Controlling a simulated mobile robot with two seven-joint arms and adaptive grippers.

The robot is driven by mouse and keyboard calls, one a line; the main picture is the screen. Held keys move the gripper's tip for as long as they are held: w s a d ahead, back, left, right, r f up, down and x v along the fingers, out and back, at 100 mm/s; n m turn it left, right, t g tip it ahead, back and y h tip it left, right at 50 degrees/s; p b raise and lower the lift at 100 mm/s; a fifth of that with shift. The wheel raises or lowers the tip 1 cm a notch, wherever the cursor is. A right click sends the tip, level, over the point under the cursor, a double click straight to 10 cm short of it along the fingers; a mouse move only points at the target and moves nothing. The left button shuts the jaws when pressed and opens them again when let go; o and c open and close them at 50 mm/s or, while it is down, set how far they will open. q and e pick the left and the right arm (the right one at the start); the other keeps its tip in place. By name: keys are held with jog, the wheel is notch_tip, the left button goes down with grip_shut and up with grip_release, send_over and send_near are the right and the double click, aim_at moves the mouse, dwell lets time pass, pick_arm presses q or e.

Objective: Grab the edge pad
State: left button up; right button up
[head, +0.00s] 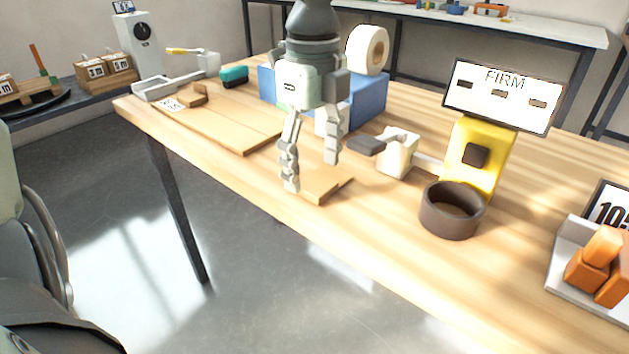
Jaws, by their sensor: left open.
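Nothing in view is labelled as the edge pad, so I cannot tell for sure which object it is. A small flat tan block (325,187) lies on the table near its front edge, under my left gripper (311,173). The gripper points down with its fingers apart, and no object shows held between them. The fingers hide part of the block; whether they touch it is unclear. A dark grey pad-like piece (366,146) sticks out from a white device (398,154) just right of the gripper. My right gripper is not in view.
A brown ring-shaped cup (452,211) and a yellow stand with a FIRM sign (503,92) stand to the right. A blue box (368,100) with a tape roll (368,49) is behind the gripper. A flat board (225,122) lies to the left. Orange blocks (597,262) sit far right.

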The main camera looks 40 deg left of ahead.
pick_arm(q)
notch_tip(320, 180, down, 2)
jog(key=shift+w+f, duration=0.1)
jog(key=c, duration=1)
jog(key=shift+c, duration=0.2)
